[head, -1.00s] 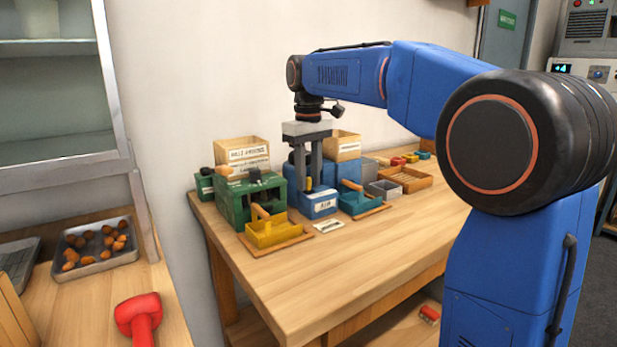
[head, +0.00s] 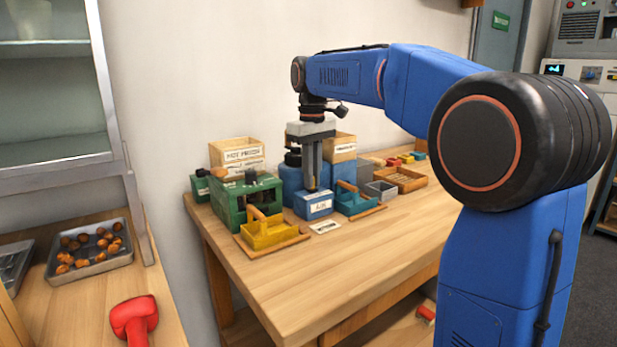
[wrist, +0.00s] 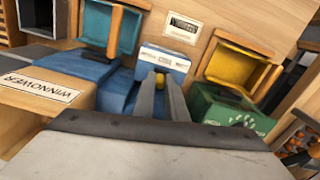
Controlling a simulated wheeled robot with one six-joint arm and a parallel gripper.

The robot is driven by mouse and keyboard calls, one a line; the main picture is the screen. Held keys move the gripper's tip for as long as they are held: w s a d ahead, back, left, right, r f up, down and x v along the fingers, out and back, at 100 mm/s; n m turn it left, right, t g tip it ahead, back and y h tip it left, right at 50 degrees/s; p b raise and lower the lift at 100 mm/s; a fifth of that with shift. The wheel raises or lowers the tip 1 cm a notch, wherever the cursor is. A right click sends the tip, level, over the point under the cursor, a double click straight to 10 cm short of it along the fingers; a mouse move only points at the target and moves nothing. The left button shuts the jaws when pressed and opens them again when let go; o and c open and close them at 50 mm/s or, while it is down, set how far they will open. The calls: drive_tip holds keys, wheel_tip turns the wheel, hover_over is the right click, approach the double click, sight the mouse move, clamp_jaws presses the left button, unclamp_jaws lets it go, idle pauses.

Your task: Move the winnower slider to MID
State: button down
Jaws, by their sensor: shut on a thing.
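The winnower is a blue machine (head: 291,181) on the bench, with a low blue front block (head: 313,208) bearing a white label. A wooden box lettered WINNOWER (wrist: 45,90) stands at the left of the wrist view. My gripper (head: 312,188) points straight down over the front block. In the wrist view my gripper (wrist: 160,82) is shut on a small yellow knob (wrist: 160,79), seemingly the slider's, between its fingertips. In the head view the fingers hide the knob. The slider's position markings are not readable.
A green machine (head: 230,205) with a yellow tray (head: 268,233) stands to the left. A teal tray (head: 356,204) and grey bins (head: 381,191) are to the right. A white card (head: 325,227) lies in front. The bench's front is clear.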

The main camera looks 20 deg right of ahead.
drive_tip(key=c, duration=1.8)
unclamp_jaws()
drive_tip(key=shift+o, duration=0.2)
wheel_tip(320, 180, up, 17)
drive_tip(key=shift+r, duration=0.15)
